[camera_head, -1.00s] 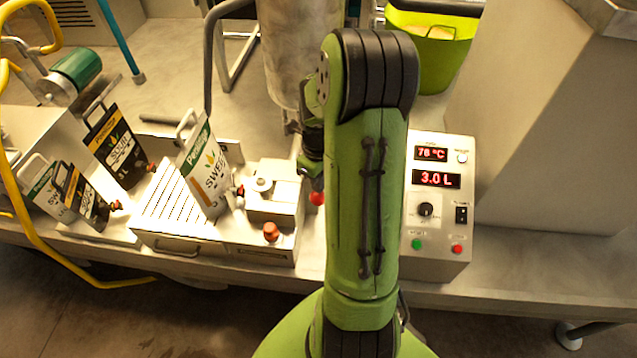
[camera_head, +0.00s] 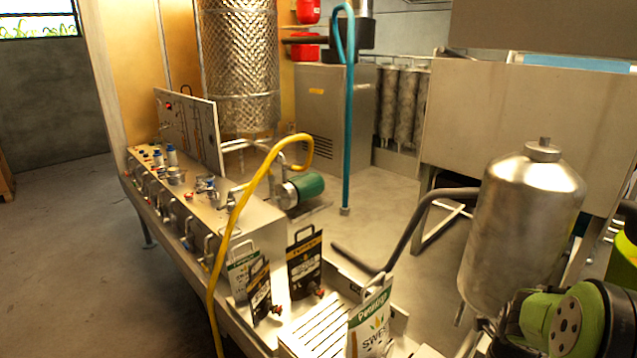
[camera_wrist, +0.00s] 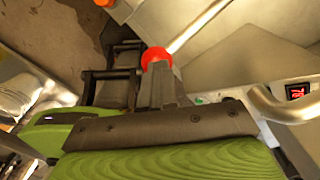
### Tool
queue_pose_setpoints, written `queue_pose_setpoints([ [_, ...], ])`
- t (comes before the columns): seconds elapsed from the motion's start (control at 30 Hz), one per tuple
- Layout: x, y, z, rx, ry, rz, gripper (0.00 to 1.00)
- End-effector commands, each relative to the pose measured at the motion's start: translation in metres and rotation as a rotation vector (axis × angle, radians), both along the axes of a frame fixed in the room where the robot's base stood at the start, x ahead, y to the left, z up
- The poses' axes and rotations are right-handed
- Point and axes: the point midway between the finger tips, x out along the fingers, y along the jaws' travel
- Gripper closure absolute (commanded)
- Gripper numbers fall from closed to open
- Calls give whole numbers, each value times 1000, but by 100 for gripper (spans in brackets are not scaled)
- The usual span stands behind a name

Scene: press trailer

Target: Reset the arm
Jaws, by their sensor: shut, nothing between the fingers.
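My gripper (camera_wrist: 160,76) shows in the wrist view, its grey fingers together and empty. A round red part (camera_wrist: 155,57) shows at the fingertips; I cannot tell whether they touch it. In the head view my green and black arm (camera_head: 565,322) is folded at the lower right corner, in front of the steel tank's lower part. The gripper itself cannot be made out there.
A steel tank (camera_head: 522,220) stands beside my arm. Bag-in-box pouches (camera_head: 305,262) stand on the filling bench at the lower middle. A yellow hose (camera_head: 232,225) arches over the bench. Open floor (camera_head: 55,230) lies at the left.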

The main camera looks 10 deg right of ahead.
Motion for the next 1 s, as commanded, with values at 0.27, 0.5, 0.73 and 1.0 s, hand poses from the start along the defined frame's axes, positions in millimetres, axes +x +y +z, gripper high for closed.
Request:
queue_pose_setpoints([
  [0.27, 2, 51, 65, -102, -49, 613, 100],
  [0.5, -29, 129, 119, -289, -86, 1563, 100],
  [0.73, -93, 194, 139, -585, -80, 2567, 100],
  [1.0, -118, 209, 139, -735, -50, 2930, 100],
])
